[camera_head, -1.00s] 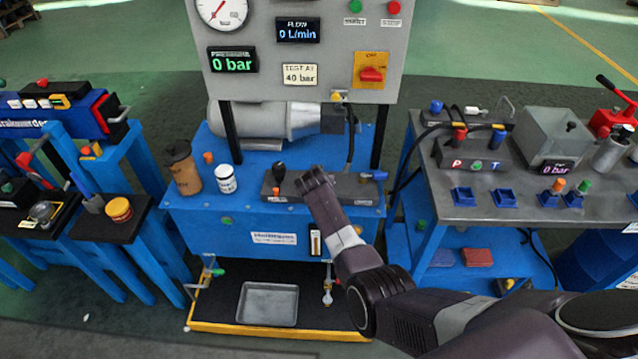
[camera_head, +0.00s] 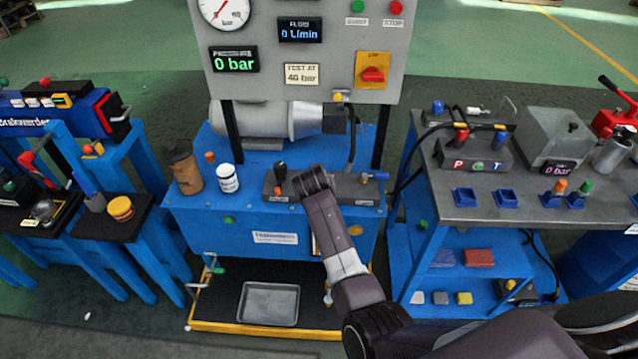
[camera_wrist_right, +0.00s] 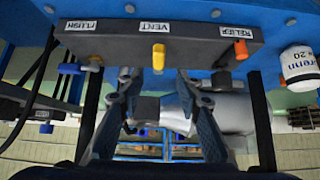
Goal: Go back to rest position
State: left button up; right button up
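My right arm comes in from the lower right of the head view. Its gripper end (camera_head: 313,182) is in front of the dark valve block (camera_head: 350,188) on the blue test bench; the fingers are hard to make out there. In the right wrist view the right gripper (camera_wrist_right: 155,100) has two fingers spread wide with nothing between them. The yellow VENT knob (camera_wrist_right: 158,57) is beyond the gap, apart from the fingers. A blue knob (camera_wrist_right: 70,68) and an orange-red RELIEF knob (camera_wrist_right: 241,50) flank it. My left gripper is not in view.
The gauge panel (camera_head: 330,45) rises behind the valve block. A brown jar (camera_head: 184,168) and a white jar (camera_head: 228,178) stand to its left. A grey-topped bench (camera_head: 520,205) is on the right; a metal tray (camera_head: 268,303) lies below.

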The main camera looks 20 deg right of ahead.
jog(key=shift+s+a+r, duration=0.1)
jog(key=shift+s+r, duration=0.15)
dwell(0.3)
jog(key=s+a+f+n+g+y, duration=0.1)
jog(key=s+a+f+n+g, duration=0.15)
jog(key=s+f, duration=1.05)
jog(key=s+a+f+n+g+y, duration=0.1)
jog(key=s+a+f+n+y, duration=0.15)
jog(key=s+f, duration=1.05)
jog(key=s+f+n+g, duration=0.1)
jog(key=s+f, duration=0.5)
jog(key=s, duration=0.5)
jog(key=s+d+f+g, duration=0.1)
jog(key=s+f, duration=0.5)
jog(key=s, duration=0.6)
jog(key=s+d+f+n+g, duration=0.1)
jog(key=s+f, duration=0.5)
jog(key=s, duration=0.5)
jog(key=shift+s+f+n, duration=0.15)
jog(key=shift+s+n, duration=0.15)
